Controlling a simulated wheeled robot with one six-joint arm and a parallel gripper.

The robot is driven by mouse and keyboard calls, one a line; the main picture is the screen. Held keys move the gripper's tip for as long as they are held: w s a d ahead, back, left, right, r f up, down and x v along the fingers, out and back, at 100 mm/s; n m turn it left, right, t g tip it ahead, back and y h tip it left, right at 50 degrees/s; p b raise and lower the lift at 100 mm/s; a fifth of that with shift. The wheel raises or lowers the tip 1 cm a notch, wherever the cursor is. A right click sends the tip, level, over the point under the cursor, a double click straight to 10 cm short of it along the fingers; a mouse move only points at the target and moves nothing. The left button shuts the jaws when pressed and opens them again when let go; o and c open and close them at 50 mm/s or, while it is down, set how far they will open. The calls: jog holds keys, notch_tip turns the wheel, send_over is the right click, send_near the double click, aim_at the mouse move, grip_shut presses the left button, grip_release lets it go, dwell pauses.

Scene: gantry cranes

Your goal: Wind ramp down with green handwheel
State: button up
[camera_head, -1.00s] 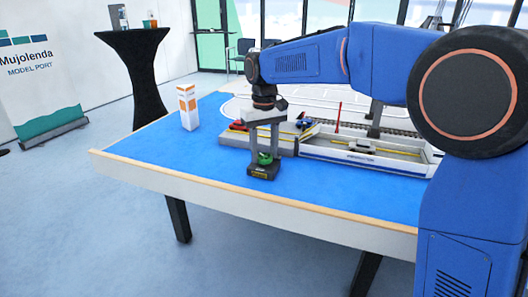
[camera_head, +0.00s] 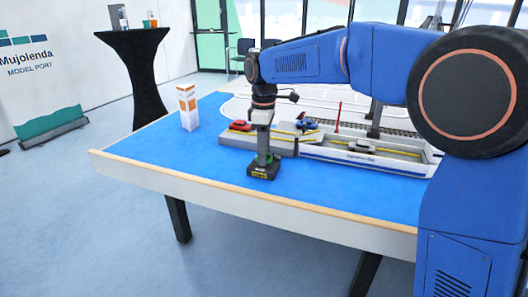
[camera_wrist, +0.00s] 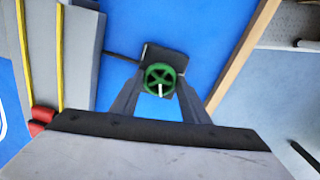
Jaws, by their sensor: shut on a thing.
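The green handwheel (camera_wrist: 160,76) sits on top of a small dark box (camera_wrist: 177,60) on the blue tabletop. In the wrist view my gripper (camera_wrist: 160,88) has one finger on each side of the wheel and is shut on it. In the head view my gripper (camera_head: 263,158) points straight down at the dark box (camera_head: 263,171), and its fingers hide most of the wheel. A dark rod runs from the box towards the grey quay (camera_wrist: 84,45). The ramp, by the blue car (camera_head: 306,124), is small in the head view, and its tilt is hard to tell.
A red car (camera_head: 240,126) stands on the quay, left of the blue car. A white ferry-like tray (camera_head: 350,157) lies to the right. An orange-and-white carton (camera_head: 188,107) stands on the table's left. The blue tabletop (camera_head: 165,150) in front is clear.

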jog(key=n, duration=1.3)
jog(key=shift+n, duration=0.5)
jog(key=o, duration=1.1)
jog(key=shift+c, duration=0.2)
notch_tip(320, 180, up, 17)
jog(key=shift+r, duration=0.2)
